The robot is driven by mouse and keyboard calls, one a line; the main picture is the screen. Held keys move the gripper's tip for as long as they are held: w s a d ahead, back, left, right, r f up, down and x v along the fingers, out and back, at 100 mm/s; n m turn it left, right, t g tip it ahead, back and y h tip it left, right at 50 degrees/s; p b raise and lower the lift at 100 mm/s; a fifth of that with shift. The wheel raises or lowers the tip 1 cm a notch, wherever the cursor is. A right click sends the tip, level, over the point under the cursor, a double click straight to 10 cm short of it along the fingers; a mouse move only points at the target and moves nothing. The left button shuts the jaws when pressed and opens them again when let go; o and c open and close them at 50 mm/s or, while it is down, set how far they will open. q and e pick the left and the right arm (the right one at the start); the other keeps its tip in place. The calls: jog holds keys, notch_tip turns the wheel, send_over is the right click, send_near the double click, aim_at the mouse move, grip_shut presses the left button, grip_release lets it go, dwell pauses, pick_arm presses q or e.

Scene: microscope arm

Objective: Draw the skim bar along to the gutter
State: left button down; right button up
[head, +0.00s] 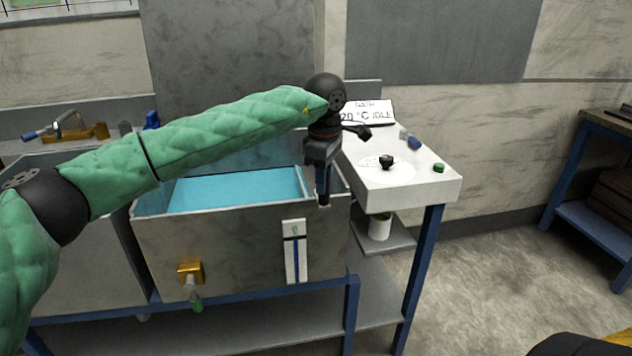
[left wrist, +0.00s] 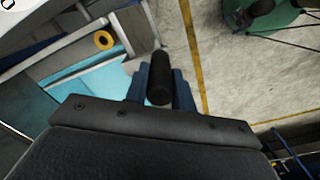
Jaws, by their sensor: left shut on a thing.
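The tank (head: 240,240) is an open grey box with blue liquid (head: 235,190) inside. My left gripper (head: 323,190) is over the tank's front right corner, pointing down. It is shut on a black upright handle (left wrist: 160,75), which shows between its blue fingers in the left wrist view (left wrist: 160,88). I take this as the skim bar's handle; the rest of the bar is hard to make out. A pale strip (head: 302,182) crosses the tank at the liquid's right edge; I cannot tell whether it is the bar or the gutter's wall. My right gripper is out of view.
A white bench (head: 425,187) with a black knob (head: 386,161), a green button (head: 438,168) and a display (head: 367,113) stands right of the tank. A brass valve (head: 190,271) and a gauge (head: 295,250) are on the tank's front. A white pot (head: 379,228) sits below.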

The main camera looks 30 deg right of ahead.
pick_arm(q)
jog(key=shift+r, duration=0.1)
jog(key=c, duration=1.2)
grip_release()
jog(key=shift+o, duration=0.2)
jog(key=shift+r+b, duration=0.3)
jog(key=shift+r, duration=3.55)
